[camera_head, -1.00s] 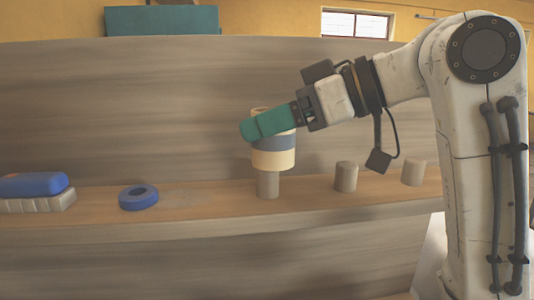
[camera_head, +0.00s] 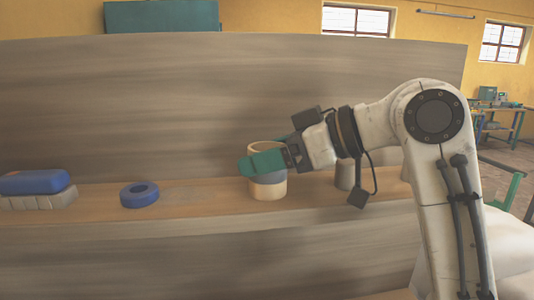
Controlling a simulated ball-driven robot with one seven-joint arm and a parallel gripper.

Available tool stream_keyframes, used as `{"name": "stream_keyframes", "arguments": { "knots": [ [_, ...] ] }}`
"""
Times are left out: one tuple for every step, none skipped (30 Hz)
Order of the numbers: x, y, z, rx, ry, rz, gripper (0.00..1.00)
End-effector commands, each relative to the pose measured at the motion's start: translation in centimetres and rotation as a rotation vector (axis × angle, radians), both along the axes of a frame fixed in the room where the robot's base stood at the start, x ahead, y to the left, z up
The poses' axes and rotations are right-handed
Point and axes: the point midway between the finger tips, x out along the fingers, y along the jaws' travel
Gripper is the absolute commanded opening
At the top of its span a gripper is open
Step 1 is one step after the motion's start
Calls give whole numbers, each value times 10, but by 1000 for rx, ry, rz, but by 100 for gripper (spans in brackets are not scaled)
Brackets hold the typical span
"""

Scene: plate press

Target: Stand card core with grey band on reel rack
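The card core with the grey band (camera_head: 269,192) is a cream tube standing upright on the wooden ledge of the rack (camera_head: 215,206). The peg seen under it earlier is now hidden, and the core's bottom edge is at ledge level. My gripper (camera_head: 266,156) has teal fingers, one across the front of the core's upper part and one partly seen behind its rim. It appears shut on the core. Another short grey-brown peg (camera_head: 344,178) stands to the right, partly behind my wrist and cable.
A blue ring (camera_head: 139,195) lies on the ledge left of the core. At far left a blue block (camera_head: 34,182) rests on a pale ribbed block (camera_head: 38,200). A tall wooden back panel (camera_head: 120,110) rises behind. The ledge between ring and core is clear.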

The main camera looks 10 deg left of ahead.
Motion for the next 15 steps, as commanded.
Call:
{"name": "stream_keyframes", "arguments": {
  "knots": [
    [0,0,0,-1,0,0,69],
    [0,0,0,-1,0,0,72],
    [0,0,0,-1,0,0,76],
    [0,0,0,-1,0,0,79],
    [0,0,0,-1,0,0,82],
    [0,0,0,-1,0,0,86],
    [0,0,0,-1,0,0,88],
    [0,0,0,-1,0,0,90],
    [0,0,0,-1,0,0,90],
    [0,0,0,-1,0,0,90],
    [0,0,0,-1,0,0,90],
    [0,0,0,-1,0,0,90],
    [0,0,0,-1,0,0,90],
    [0,0,0,-1,0,0,90],
    [0,0,1,-1,0,0,90]
  ]
}}
